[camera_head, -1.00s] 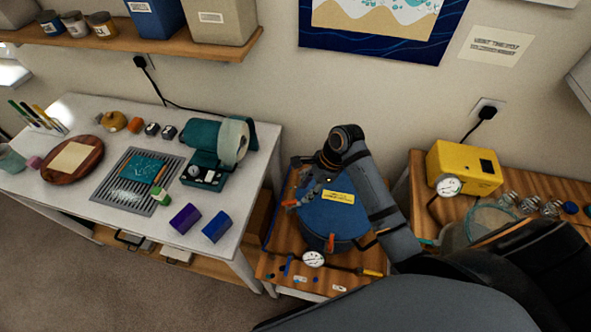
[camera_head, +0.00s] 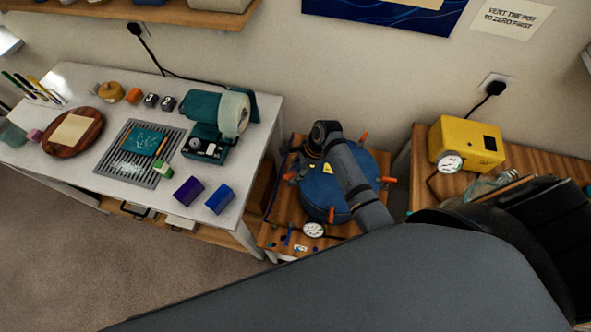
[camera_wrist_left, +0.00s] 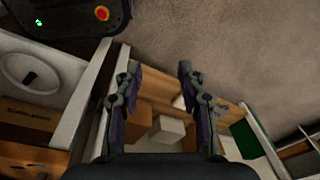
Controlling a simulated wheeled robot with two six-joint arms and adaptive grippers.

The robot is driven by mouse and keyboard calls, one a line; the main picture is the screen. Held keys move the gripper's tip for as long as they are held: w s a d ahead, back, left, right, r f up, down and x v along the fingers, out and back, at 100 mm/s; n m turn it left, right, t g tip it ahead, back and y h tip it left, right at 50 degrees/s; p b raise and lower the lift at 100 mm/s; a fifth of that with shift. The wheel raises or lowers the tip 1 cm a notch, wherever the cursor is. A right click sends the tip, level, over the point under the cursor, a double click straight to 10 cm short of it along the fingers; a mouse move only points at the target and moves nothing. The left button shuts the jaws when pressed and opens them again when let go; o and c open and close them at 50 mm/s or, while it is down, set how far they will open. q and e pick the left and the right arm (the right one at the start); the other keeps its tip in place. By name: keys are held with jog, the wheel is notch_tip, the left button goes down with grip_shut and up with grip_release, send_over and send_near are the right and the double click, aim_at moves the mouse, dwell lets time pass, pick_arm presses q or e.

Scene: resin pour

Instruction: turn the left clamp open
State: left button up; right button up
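The blue pressure pot (camera_head: 322,192) stands on the small wooden stand, with orange clamp handles spaced around its lid. The left clamp (camera_head: 289,177) shows its orange handle at the pot's left rim. My right gripper (camera_head: 302,167) reaches over the lid from the right, its end at the lid's left side close to that clamp. Its fingers are small, dark and partly hidden, so I cannot tell their opening or whether they touch the clamp. My left gripper (camera_wrist_left: 158,70) is open and empty in the left wrist view, away from the pot.
A gauge (camera_head: 313,230) sits at the pot's front. A yellow machine (camera_head: 467,145) stands on the right bench. The white table (camera_head: 90,180) on the left holds a teal device (camera_head: 207,143) and several small items. My right arm covers the lower right.

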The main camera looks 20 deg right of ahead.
grip_shut()
pick_arm(q)
jog(key=shift+s+f, duration=0.1)
jog(key=shift+s, duration=0.8)
jog(key=shift+w, duration=0.1)
pick_arm(e)
jog(key=shift+w, duration=0.1)
jog(key=n, duration=0.2)
jog(key=n+g, duration=0.1)
jog(key=shift+w+n, duration=0.3)
jog(key=shift+n, duration=0.1)
jog(key=n, duration=0.1)
jog(key=n+g, duration=0.1)
jog(key=n, duration=0.1)
jog(key=n+g, duration=0.1)
jog(key=shift+w+a+n, duration=0.15)
jog(key=shift+w+n, duration=0.15)
jog(key=shift+w+a+n+g+h, duration=0.2)
jog(key=shift+n+g+h, duration=0.25)
jog(key=shift+n, duration=1.15)
jog(key=shift+w+a+n+g+h, duration=0.25)
jog(key=shift+n+h, duration=0.45)
jog(key=shift+n, duration=0.9)
jog(key=shift+s+a+n+g+h, duration=0.1)
jog(key=shift+n+g+h, duration=0.4)
jog(key=shift+n, duration=1.1)
